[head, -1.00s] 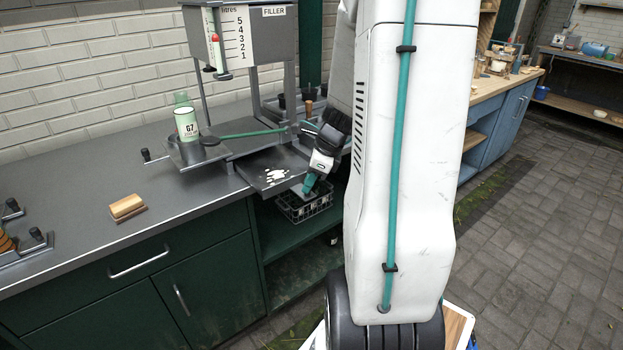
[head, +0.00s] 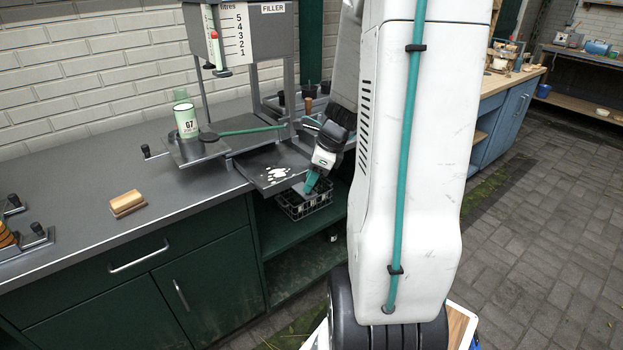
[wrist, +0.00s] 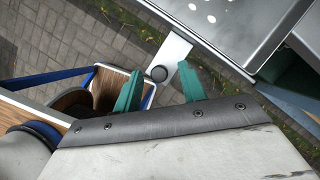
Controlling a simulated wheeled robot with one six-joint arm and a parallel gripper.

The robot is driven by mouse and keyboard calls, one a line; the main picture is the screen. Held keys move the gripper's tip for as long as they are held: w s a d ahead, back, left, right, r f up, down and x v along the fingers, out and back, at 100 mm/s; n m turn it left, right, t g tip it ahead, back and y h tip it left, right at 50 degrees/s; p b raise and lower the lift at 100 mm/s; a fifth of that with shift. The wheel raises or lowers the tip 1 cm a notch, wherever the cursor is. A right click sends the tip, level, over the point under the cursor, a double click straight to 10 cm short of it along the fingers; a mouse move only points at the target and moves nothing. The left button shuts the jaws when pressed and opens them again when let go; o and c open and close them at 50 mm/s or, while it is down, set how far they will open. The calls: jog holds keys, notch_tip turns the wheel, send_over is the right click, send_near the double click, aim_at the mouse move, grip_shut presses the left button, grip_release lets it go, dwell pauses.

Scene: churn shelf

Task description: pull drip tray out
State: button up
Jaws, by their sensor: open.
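The drip tray (head: 268,180) is a flat dark grey tray with white spilled drops, under the filler stand and sticking out over the counter's front edge. In the wrist view the tray (wrist: 250,32) fills the upper right, with a pale flat tab (wrist: 174,50) reaching from its edge to a black round knob (wrist: 158,73). My gripper (head: 311,182) is by the tray's front right side in the head view. In the wrist view my gripper (wrist: 160,68) is open, its teal fingers either side of the knob. Whether they touch it I cannot tell.
A wire basket (head: 306,206) is just below the tray front. A green and white can (head: 186,122) stands on the filler's side plate. A wooden block (head: 126,203) lies on the counter (head: 80,213). The paved floor at right is open.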

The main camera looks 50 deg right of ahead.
jog(key=v, duration=0.7)
dwell(0.5)
jog(key=s+a+r+n, duration=0.3)
jog(key=s+a+n, duration=0.1)
jog(key=a+n, duration=0.5)
jog(key=s+a+r+n+g+h, duration=0.1)
jog(key=s+a+n, duration=0.3)
jog(key=a+n, duration=0.5)
jog(key=s+a+r+n+g+h, duration=0.1)
jog(key=s+a+r+n, duration=0.3)
jog(key=a+n, duration=0.5)
jog(key=n, duration=0.2)
jog(key=shift+a+r+n, duration=0.3)
jog(key=shift+r, duration=0.05)
